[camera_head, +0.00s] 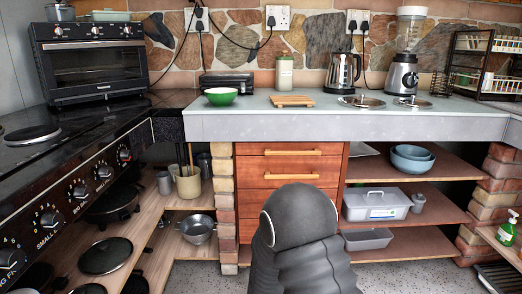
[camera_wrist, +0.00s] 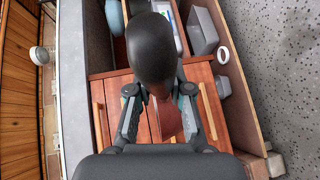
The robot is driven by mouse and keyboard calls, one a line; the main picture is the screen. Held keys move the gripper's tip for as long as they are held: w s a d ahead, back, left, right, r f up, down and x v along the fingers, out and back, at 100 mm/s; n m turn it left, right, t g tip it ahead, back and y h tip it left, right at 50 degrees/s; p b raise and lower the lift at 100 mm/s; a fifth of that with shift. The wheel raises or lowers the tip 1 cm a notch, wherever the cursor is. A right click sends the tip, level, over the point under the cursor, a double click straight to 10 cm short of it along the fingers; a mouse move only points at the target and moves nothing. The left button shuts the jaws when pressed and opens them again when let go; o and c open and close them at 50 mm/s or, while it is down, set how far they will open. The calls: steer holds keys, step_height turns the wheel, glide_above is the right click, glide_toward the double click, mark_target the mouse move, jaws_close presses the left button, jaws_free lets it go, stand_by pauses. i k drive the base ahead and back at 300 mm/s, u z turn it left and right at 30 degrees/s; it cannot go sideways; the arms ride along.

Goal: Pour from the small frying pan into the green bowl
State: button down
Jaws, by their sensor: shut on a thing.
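The green bowl (camera_head: 222,97) stands upright on the light counter left of the middle in the head view. I cannot make it out in the wrist view. My gripper (camera_wrist: 160,93) shows in the wrist view, its two fingers closed about a brownish handle-like part. A dark rounded shape, which I take for the small frying pan (camera_wrist: 150,48), extends beyond the fingers. Its inside and any contents are not visible. In the head view my arm covers the front middle and hides the gripper and pan.
The counter (camera_head: 350,128) also bears a wooden board (camera_head: 293,101), a canister (camera_head: 284,72), a kettle (camera_head: 343,72), a blender (camera_head: 403,75) and a dish rack (camera_head: 485,65). Wooden drawers (camera_head: 290,165) are below. A black stove (camera_head: 70,170) stands left. Counter around the bowl's front is clear.

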mark_target(220, 97)
steer(key=z, duration=1.45)
steer(key=k, duration=0.8)
steer(key=u, duration=2.05)
steer(key=i, duration=1)
